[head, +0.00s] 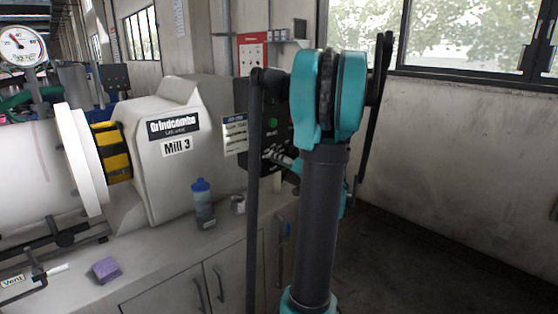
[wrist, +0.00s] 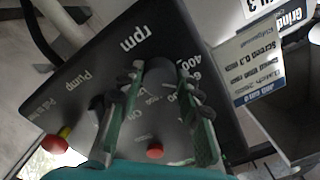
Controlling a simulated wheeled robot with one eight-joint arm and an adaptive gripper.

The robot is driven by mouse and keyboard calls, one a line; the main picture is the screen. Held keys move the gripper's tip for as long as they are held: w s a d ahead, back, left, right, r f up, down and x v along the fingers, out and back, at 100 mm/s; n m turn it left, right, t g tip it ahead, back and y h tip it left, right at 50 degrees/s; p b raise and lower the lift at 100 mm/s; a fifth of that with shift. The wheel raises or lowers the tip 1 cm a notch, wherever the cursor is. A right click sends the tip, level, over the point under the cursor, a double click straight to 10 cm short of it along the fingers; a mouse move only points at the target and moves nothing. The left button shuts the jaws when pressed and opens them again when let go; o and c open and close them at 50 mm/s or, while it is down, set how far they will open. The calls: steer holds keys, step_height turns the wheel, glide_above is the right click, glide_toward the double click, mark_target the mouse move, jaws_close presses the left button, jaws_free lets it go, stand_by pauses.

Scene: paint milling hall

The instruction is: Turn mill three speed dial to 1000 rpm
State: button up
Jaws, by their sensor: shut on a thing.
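The black control panel (head: 268,118) stands on the right side of the mill labelled "Mill 3" (head: 181,118). In the wrist view the panel (wrist: 92,62) is tilted and carries "rpm" and "400" beside a dark round speed dial (wrist: 160,70). My gripper (wrist: 158,84) has one finger on each side of the dial and is shut on it. The dial's pointer and part of its scale are hidden or too dark to read. In the head view my gripper (head: 286,160) is at the panel, partly behind my arm, and the dial cannot be made out.
A red-tipped knob (wrist: 55,144) by the "Pump" label and a red button (wrist: 155,151) are near my fingers. A label card (wrist: 255,62) hangs beside the panel. A blue bottle (head: 203,203) and a purple sponge (head: 106,269) are on the counter.

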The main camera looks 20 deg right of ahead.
steer(key=m, duration=1.7)
stand_by(0.3)
steer(key=shift+m, duration=0.4)
steer(key=o, duration=1.2)
steer(key=shift+r, duration=0.1)
steer(key=v, duration=1.2)
